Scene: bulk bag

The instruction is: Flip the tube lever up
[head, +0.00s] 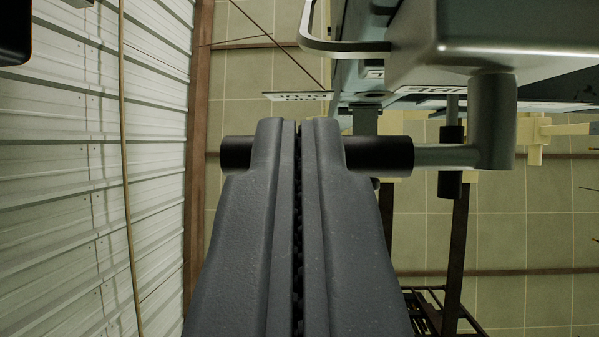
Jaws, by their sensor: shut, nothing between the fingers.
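My gripper (298,122) is shut, with its two dark grey fingers side by side and only a thin dark seam between them. A lever with a black grip (378,156) runs across the picture, and its grip shows on both sides of my fingers. The fingers hide the middle of the grip; I cannot tell whether they touch it. The lever's grey rod (445,156) leads right to a thick grey metal elbow (495,120), which joins the underside of a large grey metal housing (500,45).
A second black grip (451,150) hangs upright behind the rod. A bent metal handrail (345,46) and a small sign (298,96) are at the top. A white corrugated wall (80,180) fills the left. Yellow parts (545,130) and dark posts stand at right.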

